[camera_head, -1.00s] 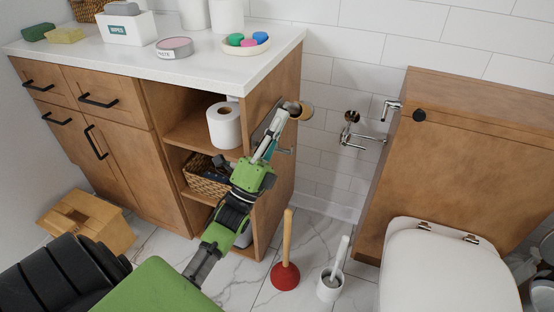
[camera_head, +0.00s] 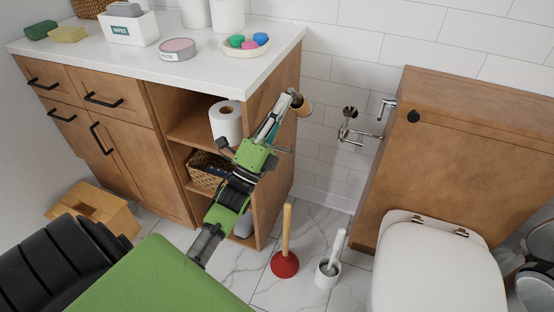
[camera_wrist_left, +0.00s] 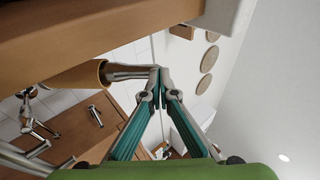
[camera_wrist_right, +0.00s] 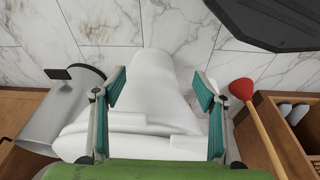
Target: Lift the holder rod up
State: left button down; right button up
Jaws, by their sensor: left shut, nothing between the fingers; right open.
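The holder rod (camera_wrist_left: 132,71) is a metal bar with a brown cardboard tube (camera_head: 305,108) around it, beside the right side of the wooden cabinet. In the left wrist view the rod extends from the tube toward my left fingertips. My left gripper (camera_head: 293,94) is shut and empty, its tips at the rod's free end; it also shows in the left wrist view (camera_wrist_left: 160,72). I cannot tell whether they touch. The fingers partly hide the rod in the head view. My right gripper (camera_wrist_right: 160,85) is open and empty, above the white toilet.
A toilet (camera_head: 440,265) stands at the right. A red plunger (camera_head: 285,264) and a toilet brush in a white holder (camera_head: 327,274) stand on the floor. Chrome wall fittings (camera_head: 350,122) are right of the cabinet (camera_head: 270,170). A paper roll (camera_head: 226,122) sits on its shelf.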

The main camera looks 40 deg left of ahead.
pick_arm(q)
jog(key=shift+s+a+r+p+x, duration=0.15)
jog(key=shift+p+x, duration=0.25)
jog(key=shift+x, duration=0.65)
jog(key=shift+s+a+r+p+x, duration=0.1)
jog(key=shift+a+p+x, duration=0.2)
jog(key=shift+x, duration=0.75)
jog(key=shift+a+r+p+x, duration=0.15)
jog(key=shift+p+x, duration=0.3)
jog(key=shift+x, duration=0.65)
pick_arm(e)
jog(key=s+f, duration=0.3)
jog(key=f, duration=0.5)
jog(key=shift+d+f, duration=0.15)
jog(key=shift+f, duration=0.1)
pick_arm(q)
jog(key=shift+f, duration=0.1)
